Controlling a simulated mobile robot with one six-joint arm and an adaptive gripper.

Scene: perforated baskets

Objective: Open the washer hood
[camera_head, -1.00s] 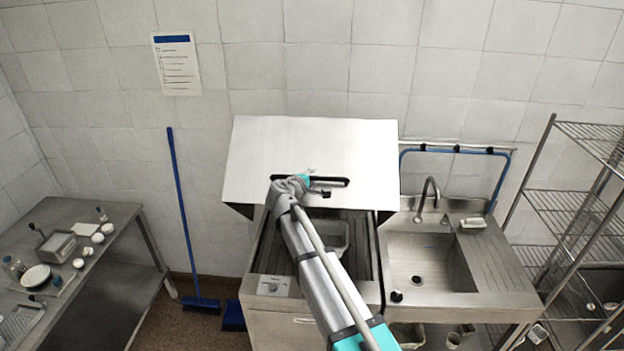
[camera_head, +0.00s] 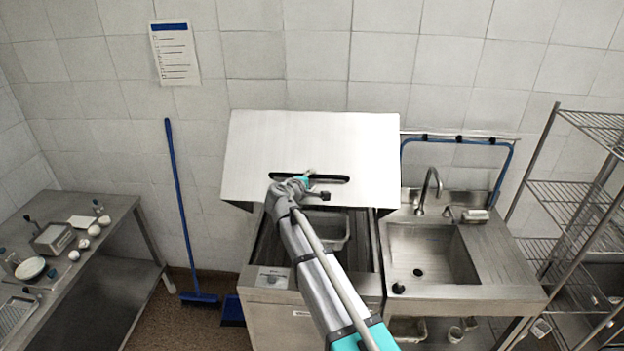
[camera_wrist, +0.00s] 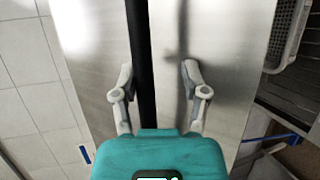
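The washer hood (camera_head: 260,140) is a silver panel standing raised and tilted over the washer (camera_head: 268,320), whose inside shows below it. Its long black handle (camera_head: 335,179) runs across the panel's lower part. My gripper (camera_head: 306,180) is at the handle, left of its middle, in the head view. In the wrist view the black handle (camera_wrist: 142,60) runs between the two spread fingers of my gripper (camera_wrist: 158,72). Gaps show on both sides, wider on the right, so the fingers are open. Whether the fingers touch the hood behind is unclear.
A grey basket (camera_head: 336,236) is inside the washer under the hood. A sink (camera_head: 425,260) with a tap (camera_head: 428,190) adjoins on the right, then a wire rack (camera_head: 575,195). A blue broom (camera_head: 178,190) leans on the wall at left, beside a table with dishes (camera_head: 125,215).

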